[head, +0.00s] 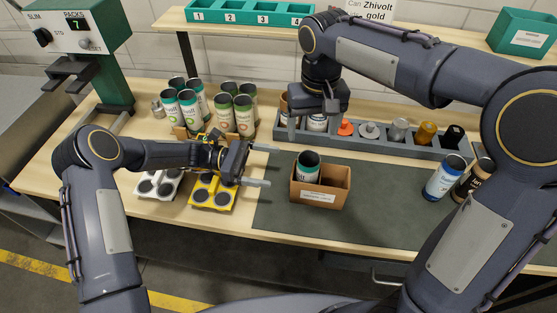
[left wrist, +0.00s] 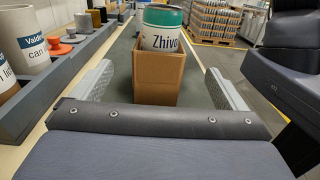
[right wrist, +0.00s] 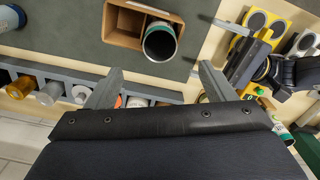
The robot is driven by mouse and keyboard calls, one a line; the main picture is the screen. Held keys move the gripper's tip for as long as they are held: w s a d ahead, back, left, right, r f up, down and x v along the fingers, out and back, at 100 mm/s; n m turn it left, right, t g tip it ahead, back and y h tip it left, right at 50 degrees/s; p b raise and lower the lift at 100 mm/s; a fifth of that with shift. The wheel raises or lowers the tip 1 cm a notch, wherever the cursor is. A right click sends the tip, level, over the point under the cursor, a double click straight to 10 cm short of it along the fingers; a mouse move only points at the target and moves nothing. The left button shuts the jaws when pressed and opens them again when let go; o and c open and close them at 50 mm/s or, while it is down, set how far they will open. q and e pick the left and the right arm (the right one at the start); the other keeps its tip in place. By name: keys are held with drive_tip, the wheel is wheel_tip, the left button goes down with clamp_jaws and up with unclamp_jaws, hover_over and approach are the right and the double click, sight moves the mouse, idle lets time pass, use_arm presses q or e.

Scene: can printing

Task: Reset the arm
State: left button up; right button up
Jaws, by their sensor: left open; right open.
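My left gripper (head: 264,165) is open and empty. It points right, over the bench just left of a cardboard box (head: 318,205). A white and teal can (head: 307,167) stands in the box's left compartment, and the right compartment looks empty. In the left wrist view the can reads "Zhivo" (left wrist: 160,30) and rises above the box (left wrist: 157,75), beyond the open fingers. My right gripper (head: 326,100) hangs above the grey rack, pointing down. In the right wrist view its fingers (right wrist: 158,85) are apart with nothing between them, and the can (right wrist: 159,42) shows in the box (right wrist: 125,38).
The grey rack (head: 375,143) holds colored parts behind the box. Several cans (head: 190,108) stand at the back left. White and yellow trays (head: 211,193) lie below the left forearm. The dark mat (head: 395,215) is clear right of the box.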

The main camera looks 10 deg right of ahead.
use_arm(q)
drive_tip(key=shift+a, duration=0.2)
drive_tip(key=s+a+r+m+t+y, duration=0.4)
drive_tip(key=s+a+r+m+y, duration=0.3)
drive_tip(key=s+a+r, duration=0.4)
use_arm(e)
drive_tip(key=s+d+t+y, duration=0.2)
drive_tip(key=s+d+y, duration=0.1)
drive_tip(key=s+d, duration=0.55)
use_arm(q)
drive_tip(key=s+a+r+m+t+y, duration=0.1)
drive_tip(key=s+a+m+t+y, duration=0.4)
drive_tip(key=s+a, duration=0.6)
drive_tip(key=s+t+y, duration=0.1)
drive_tip(key=s+t, duration=0.1)
drive_tip(key=s, duration=0.1)
drive_tip(key=shift+s+a+r+m+b, duration=0.2)
drive_tip(key=shift+s+m+b, duration=0.1)
drive_tip(key=shift+m, duration=0.1)
use_arm(e)
drive_tip(key=s+a+f+m+t, duration=0.1)
drive_tip(key=s+f+m+t, duration=0.1)
drive_tip(key=s, duration=1.1)
wheel_tip(320, 180, down, 2)
drive_tip(key=shift+f+t+y, duration=0.2)
drive_tip(key=shift+t+y, duration=0.2)
drive_tip(key=shift+t, duration=0.4)
